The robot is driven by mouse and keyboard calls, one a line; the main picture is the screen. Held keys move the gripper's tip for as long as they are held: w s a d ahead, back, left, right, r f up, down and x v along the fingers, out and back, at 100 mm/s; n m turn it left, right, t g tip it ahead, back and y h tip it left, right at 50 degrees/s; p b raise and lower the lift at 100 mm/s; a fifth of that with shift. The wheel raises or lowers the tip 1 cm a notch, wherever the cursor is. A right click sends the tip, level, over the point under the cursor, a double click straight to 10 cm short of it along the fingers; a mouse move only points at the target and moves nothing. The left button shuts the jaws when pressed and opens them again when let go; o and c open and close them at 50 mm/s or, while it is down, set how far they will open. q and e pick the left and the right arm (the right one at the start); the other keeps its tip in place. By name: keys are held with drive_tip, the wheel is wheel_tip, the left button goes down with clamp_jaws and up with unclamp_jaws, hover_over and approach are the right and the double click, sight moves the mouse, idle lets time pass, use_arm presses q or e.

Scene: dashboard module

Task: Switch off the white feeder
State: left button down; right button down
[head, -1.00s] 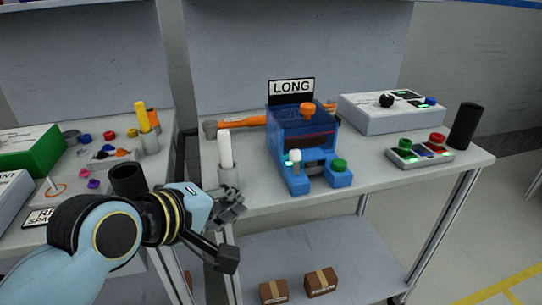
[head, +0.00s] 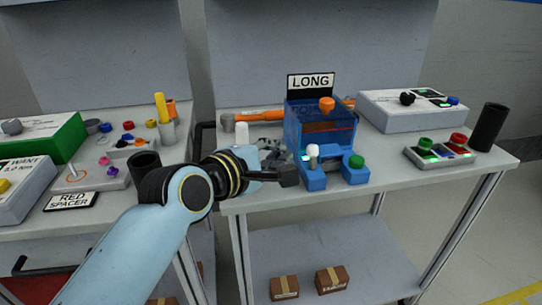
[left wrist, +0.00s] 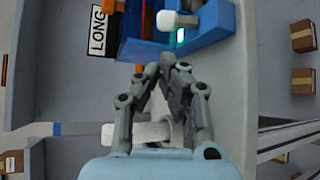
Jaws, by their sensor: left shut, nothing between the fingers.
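A blue feeder unit (head: 312,182) with a LONG sign (head: 311,81) stands on the right bench. A white-capped lever (head: 312,151) stands upright at its front left, and a green button (head: 356,161) sits at its front right. In the left wrist view the white cap (left wrist: 172,20) has a lit green light (left wrist: 180,37) beside it. My left gripper (head: 282,160) is shut and empty, just left of the lever. In the left wrist view its fingertips (left wrist: 168,60) meet just short of the cap, apparently apart from it. My right gripper is out of view.
A white cylinder (head: 242,132) stands partly hidden behind my left arm. An orange-handled hammer (head: 258,116) lies behind it. A white box with a black knob (head: 407,99), a button panel (head: 440,154) and a black cylinder (head: 489,127) stand to the right.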

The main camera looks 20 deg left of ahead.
sight(298, 145)
use_arm(q)
drive_tip(key=x, duration=0.6)
drive_tip(key=shift+b, duration=0.3)
drive_tip(key=shift+a, duration=0.1)
